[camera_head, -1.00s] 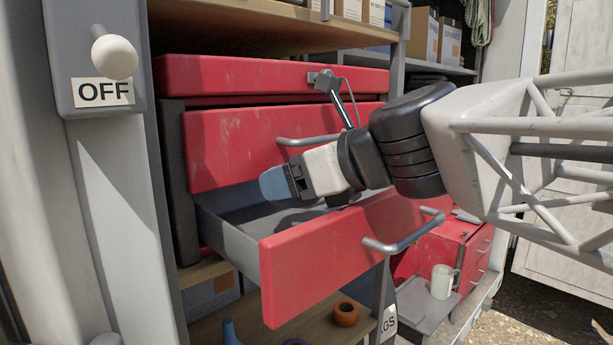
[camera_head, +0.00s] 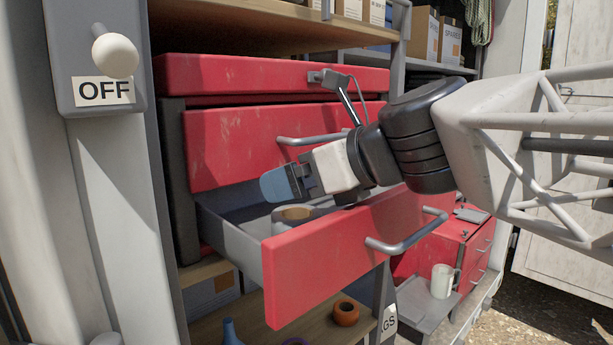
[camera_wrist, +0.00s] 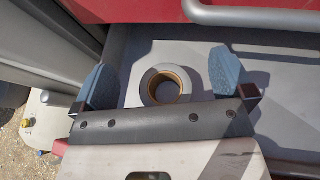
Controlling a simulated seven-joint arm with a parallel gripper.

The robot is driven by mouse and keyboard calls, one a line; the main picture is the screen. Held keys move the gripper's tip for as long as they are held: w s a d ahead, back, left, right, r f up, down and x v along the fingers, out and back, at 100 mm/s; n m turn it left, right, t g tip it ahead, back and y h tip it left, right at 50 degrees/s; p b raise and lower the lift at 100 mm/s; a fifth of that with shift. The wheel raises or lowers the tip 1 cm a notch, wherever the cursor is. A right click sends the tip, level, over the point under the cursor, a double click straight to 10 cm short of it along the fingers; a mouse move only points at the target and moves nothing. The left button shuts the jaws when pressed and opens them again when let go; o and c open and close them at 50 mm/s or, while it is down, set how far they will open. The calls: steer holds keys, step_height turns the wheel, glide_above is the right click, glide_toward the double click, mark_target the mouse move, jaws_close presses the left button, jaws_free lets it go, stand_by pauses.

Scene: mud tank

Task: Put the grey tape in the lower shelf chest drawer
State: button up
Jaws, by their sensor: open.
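The grey tape (camera_head: 293,214) is a roll with a brown core. It lies inside the open lower drawer (camera_head: 339,256) of the red chest, partly hidden by the drawer's front. In the wrist view the tape (camera_wrist: 166,84) lies on the grey drawer floor between my two blue fingertips, with gaps on both sides. My gripper (camera_head: 287,186) is open and empty above the drawer, over the tape. The fingers do not touch the tape.
The upper red drawer (camera_head: 262,142) has a bar handle just behind my gripper. An orange tape roll (camera_head: 346,312) and a blue object (camera_head: 230,332) sit on the shelf below. A white mug (camera_head: 442,281) stands at right.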

steer(key=v, duration=1.1)
steer(key=shift+r, duration=0.2)
steer(key=shift+a, duration=0.1)
stand_by(0.7)
steer(key=d+f+n+t+h, duration=0.1)
steer(key=d+f+n+h, duration=0.75)
steer(key=d+f, duration=0.6)
steer(key=s+a+f+n+g+h, duration=0.1)
steer(key=s+f+n+g, duration=0.1)
steer(key=f+n, duration=0.6)
steer(key=s+a+f+n+g+h, duration=0.1)
steer(key=s+f+n+g+h, duration=0.1)
steer(key=f+n, duration=0.5)
step_height(320, 180, down, 4)
steer(key=shift+s+r+n+g, duration=0.2)
steer(key=shift+s+n+g, duration=0.15)
steer(key=shift+s+g, duration=0.4)
